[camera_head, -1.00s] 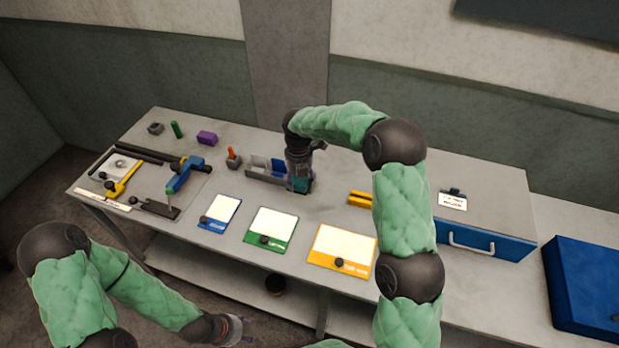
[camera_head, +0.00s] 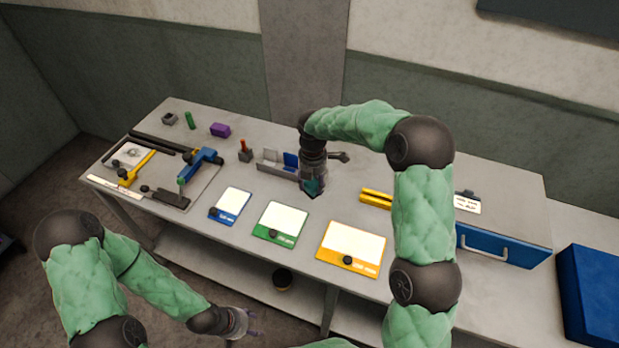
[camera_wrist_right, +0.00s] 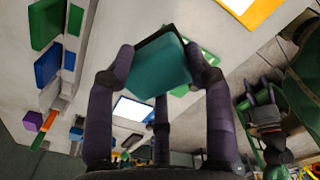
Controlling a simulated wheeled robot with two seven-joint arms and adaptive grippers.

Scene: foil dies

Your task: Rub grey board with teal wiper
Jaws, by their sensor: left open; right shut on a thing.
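My right gripper (camera_head: 313,190) is shut on the teal wiper (camera_wrist_right: 160,68), a block held between its purple fingers in the right wrist view. In the head view the fingers and wrist hide most of the wiper; it is over the table, near the right end of the rack. A grey board-like plate (camera_head: 207,178) lies at the table's left, with tools on it; I cannot tell if this is the task's grey board. My left gripper (camera_head: 245,322) is open and empty, low in front of the table.
A grey rack (camera_head: 273,168) with a blue block (camera_head: 291,160) stands behind my right gripper. Blue (camera_head: 230,207), green (camera_head: 281,224) and orange (camera_head: 351,249) framed white boards line the front. A yellow piece (camera_head: 376,198) and a blue drawer box (camera_head: 500,244) are at right.

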